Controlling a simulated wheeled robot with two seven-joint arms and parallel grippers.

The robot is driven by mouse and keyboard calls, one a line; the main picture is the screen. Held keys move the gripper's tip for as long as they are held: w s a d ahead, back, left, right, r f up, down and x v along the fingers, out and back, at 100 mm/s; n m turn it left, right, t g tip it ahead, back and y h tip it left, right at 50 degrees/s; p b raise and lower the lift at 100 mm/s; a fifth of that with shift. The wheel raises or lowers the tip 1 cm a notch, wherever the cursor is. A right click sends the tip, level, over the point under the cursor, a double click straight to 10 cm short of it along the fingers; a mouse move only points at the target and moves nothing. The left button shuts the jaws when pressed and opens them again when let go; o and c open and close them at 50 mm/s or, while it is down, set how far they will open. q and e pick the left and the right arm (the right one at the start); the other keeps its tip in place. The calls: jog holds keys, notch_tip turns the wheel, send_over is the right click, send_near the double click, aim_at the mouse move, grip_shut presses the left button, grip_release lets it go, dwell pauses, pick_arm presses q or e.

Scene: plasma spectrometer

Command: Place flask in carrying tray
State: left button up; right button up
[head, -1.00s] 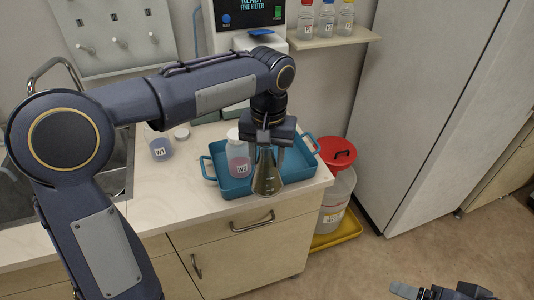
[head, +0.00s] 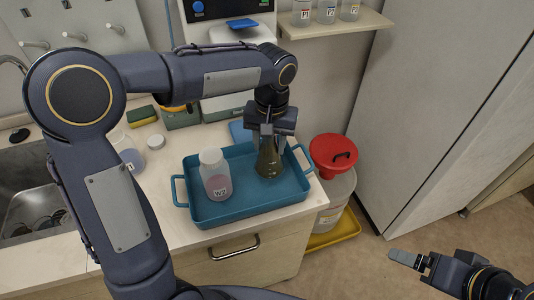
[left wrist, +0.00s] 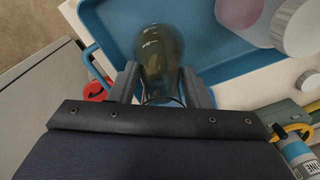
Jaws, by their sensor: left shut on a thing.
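The flask (head: 268,160) is a dark olive, see-through conical vessel. My left gripper (head: 270,132) is shut on its neck and holds it upright over the right part of the blue carrying tray (head: 240,212). I cannot tell whether its base touches the tray floor. In the left wrist view the flask (left wrist: 160,58) sits between the two fingers (left wrist: 160,88), with the tray (left wrist: 112,22) behind it. A bottle marked W2 (head: 215,178) with pink liquid stands in the tray's left part. My right gripper (head: 408,259) is at the lower right, away from the counter; its opening is unclear.
A bottle with bluish liquid (head: 131,160) and a white cap (head: 156,142) are on the counter left of the tray. Small bottles line a shelf (head: 335,24) above. A sink (head: 35,190) is at left.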

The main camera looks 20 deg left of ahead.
aim_at(269, 154)
pick_arm(q)
jog(key=shift+f, duration=2)
jog(key=shift+f, duration=0.15)
jog(key=o, duration=1.3)
